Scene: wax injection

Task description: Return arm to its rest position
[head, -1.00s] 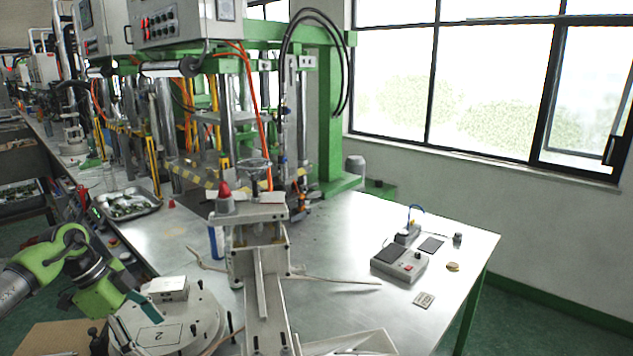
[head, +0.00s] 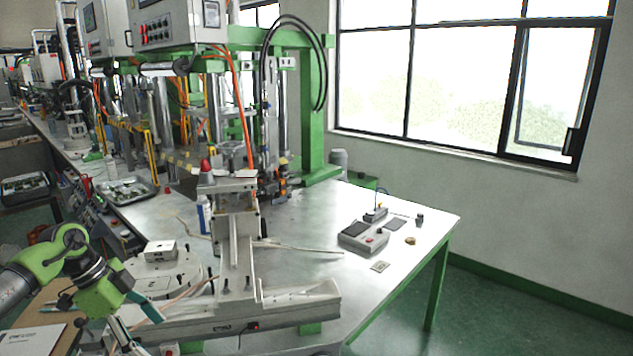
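My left arm comes in from the left edge, green and grey. Its gripper (head: 134,322) points down and right near the bottom left, with teal fingers that stand apart and nothing visible between them. It is in front of the round white plate (head: 166,284), apart from it as far as I can see. A pale metal block (head: 160,251) sits on that plate. My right arm and gripper are not in view.
A steel table (head: 330,215) carries a grey control box (head: 362,237) at its right. A press machine (head: 170,25) stands behind. A pale rail fixture (head: 240,315) runs close to the gripper. A parts tray (head: 150,196) lies farther left. Open floor is at right.

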